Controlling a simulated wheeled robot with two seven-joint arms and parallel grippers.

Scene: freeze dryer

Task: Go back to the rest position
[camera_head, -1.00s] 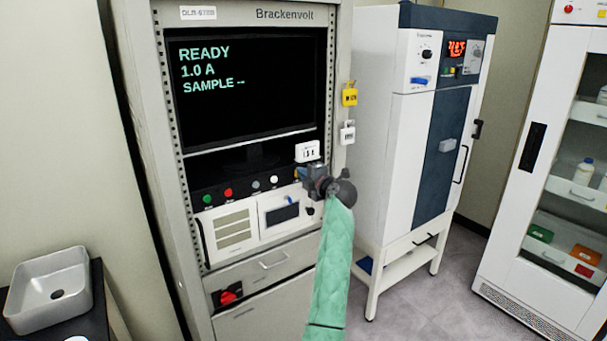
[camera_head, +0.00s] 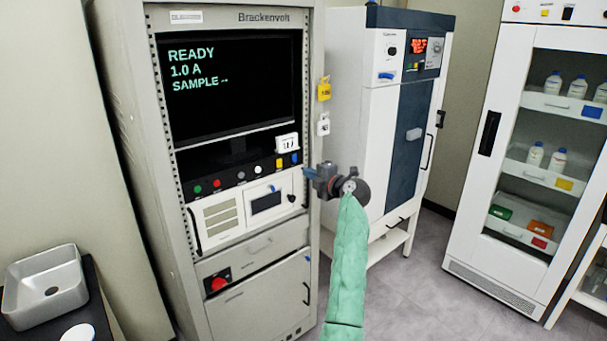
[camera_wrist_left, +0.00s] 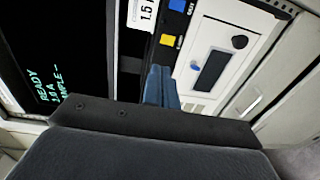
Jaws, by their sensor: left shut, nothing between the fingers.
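My left gripper (camera_head: 306,172) is in front of the right edge of the grey Brackenvolt rack (camera_head: 315,60), at the end of my green-sleeved arm. Its blue fingers are shut and empty. In the left wrist view the closed fingers (camera_wrist_left: 160,85) point towards the rack's button panel, with the yellow button (camera_wrist_left: 168,41) and blue button (camera_wrist_left: 178,6) close to them in the picture. I cannot tell the exact gap, but no contact shows. The rack's dark screen (camera_head: 235,100) reads READY, 1.0 A, SAMPLE --. My right gripper is not in view.
A white and dark-blue cabinet (camera_head: 350,120) with a red display stands right of the rack, behind my gripper. A glass-doored cabinet (camera_head: 475,200) with bottles is farther right. A sink (camera_head: 45,285) is at lower left. Grey floor (camera_head: 420,300) is clear between.

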